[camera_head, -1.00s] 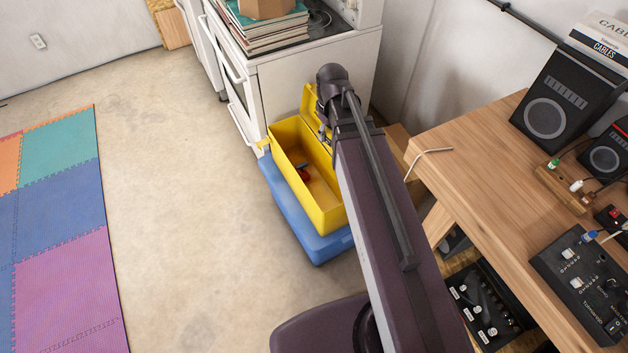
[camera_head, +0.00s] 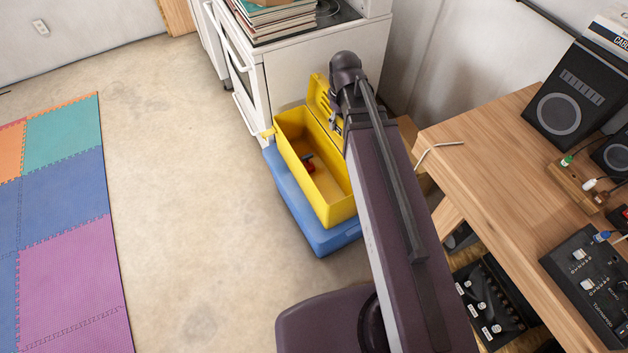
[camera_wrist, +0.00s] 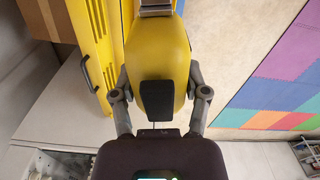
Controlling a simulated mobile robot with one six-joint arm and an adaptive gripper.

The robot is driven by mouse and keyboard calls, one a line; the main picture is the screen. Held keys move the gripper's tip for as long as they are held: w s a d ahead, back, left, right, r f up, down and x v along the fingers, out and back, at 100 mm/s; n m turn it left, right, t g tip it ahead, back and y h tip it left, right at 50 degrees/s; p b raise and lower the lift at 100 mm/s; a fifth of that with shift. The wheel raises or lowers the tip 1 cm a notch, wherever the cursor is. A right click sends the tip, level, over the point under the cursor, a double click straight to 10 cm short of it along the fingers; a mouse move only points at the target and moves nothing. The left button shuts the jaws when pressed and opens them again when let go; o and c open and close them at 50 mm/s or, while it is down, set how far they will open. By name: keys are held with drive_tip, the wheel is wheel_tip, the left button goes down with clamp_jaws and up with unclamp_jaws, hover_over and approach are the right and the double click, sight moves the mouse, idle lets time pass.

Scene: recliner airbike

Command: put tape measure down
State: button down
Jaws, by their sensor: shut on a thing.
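In the wrist view a yellow tape measure (camera_wrist: 160,40) with a black patch sits between the fingers of my gripper (camera_wrist: 159,88), which is shut on it. In the head view my arm hides the tape measure and most of my gripper. An open yellow toolbox (camera_head: 318,166) stands on a blue box on the floor. The end of my arm is over the toolbox's right side, by its raised lid. Its yellow edge also shows at the left of the wrist view (camera_wrist: 92,40).
A small red and dark object (camera_head: 308,163) lies in the toolbox. The blue box (camera_head: 330,240) juts out below it. A white stove (camera_head: 310,65) stands behind, and a wooden desk (camera_head: 490,150) with speakers is at right. Concrete floor is clear at left, up to a coloured foam mat (camera_head: 65,200).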

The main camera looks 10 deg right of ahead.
drive_tip(key=w+f+b, duration=0.3)
drive_tip(key=f+b, duration=1)
drive_tip(key=w+f+m+b, duration=0.1)
drive_tip(key=w+f+b, duration=0.2)
drive_tip(key=f+b, duration=1)
drive_tip(key=w+f+m+b, duration=0.1)
drive_tip(key=w+f+b, duration=0.3)
drive_tip(key=f+b, duration=1)
drive_tip(key=shift+a+f, duration=0.15)
drive_tip(key=shift+f, duration=0.3)
wheel_tip(320, 180, down, 6)
drive_tip(key=b, duration=0.6)
drive_tip(key=shift+f, duration=0.15)
drive_tip(key=shift+f+b, duration=1.85)
drive_tip(key=shift+b, duration=0.25)
drive_tip(key=shift+f+b, duration=0.6)
drive_tip(key=shift+c, duration=0.4)
unclamp_jaws()
